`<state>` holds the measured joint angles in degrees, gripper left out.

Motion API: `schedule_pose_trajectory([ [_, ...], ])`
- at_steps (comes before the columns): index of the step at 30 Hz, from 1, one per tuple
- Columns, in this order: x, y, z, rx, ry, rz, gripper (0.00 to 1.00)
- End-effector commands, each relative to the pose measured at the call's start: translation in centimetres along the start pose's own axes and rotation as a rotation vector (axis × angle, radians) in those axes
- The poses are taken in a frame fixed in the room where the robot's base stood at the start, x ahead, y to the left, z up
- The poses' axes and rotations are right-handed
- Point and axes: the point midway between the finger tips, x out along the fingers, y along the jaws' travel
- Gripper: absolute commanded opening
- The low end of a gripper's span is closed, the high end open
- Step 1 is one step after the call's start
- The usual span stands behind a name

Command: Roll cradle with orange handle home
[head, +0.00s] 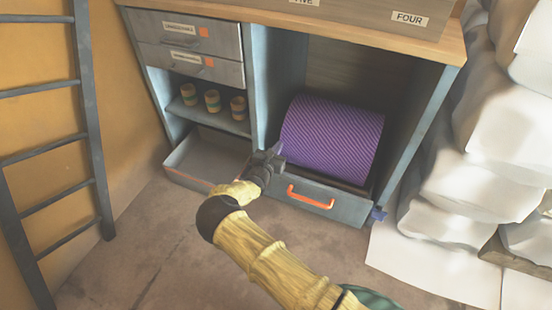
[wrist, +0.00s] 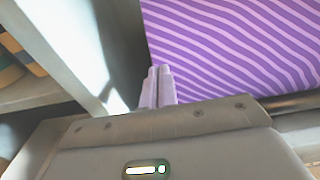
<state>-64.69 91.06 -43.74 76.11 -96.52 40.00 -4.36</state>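The cradle (head: 345,208) is a blue-grey drawer-like tray with an orange handle (head: 310,197) on its front. It stands out from the right bay of the cabinet and bears a purple striped roll (head: 332,135). The roll also fills the upper right of the wrist view (wrist: 235,45). My gripper (head: 276,158) is at the left end of the cradle, beside the roll and left of the handle. In the wrist view its two fingers (wrist: 158,82) lie together with nothing visible between them. Whether they touch the cradle or the roll cannot be told.
A low open drawer (head: 205,160) juts out left of the cradle. Several cups (head: 212,101) stand on the shelf above it. A dark ladder (head: 85,120) leans at the left. White sacks (head: 475,150) are piled close at the right. The floor in front (head: 150,250) is clear.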

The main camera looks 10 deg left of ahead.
Motion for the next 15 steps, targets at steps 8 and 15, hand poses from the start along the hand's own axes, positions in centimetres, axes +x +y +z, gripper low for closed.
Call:
schedule_pose_trajectory([
  [8, 5.2, -0.2, 0.2, 0.001, -0.001, -0.002, 0.0],
  [15, 6.6, -0.2, 0.6, 0.001, -0.002, -0.003, 0.0],
])
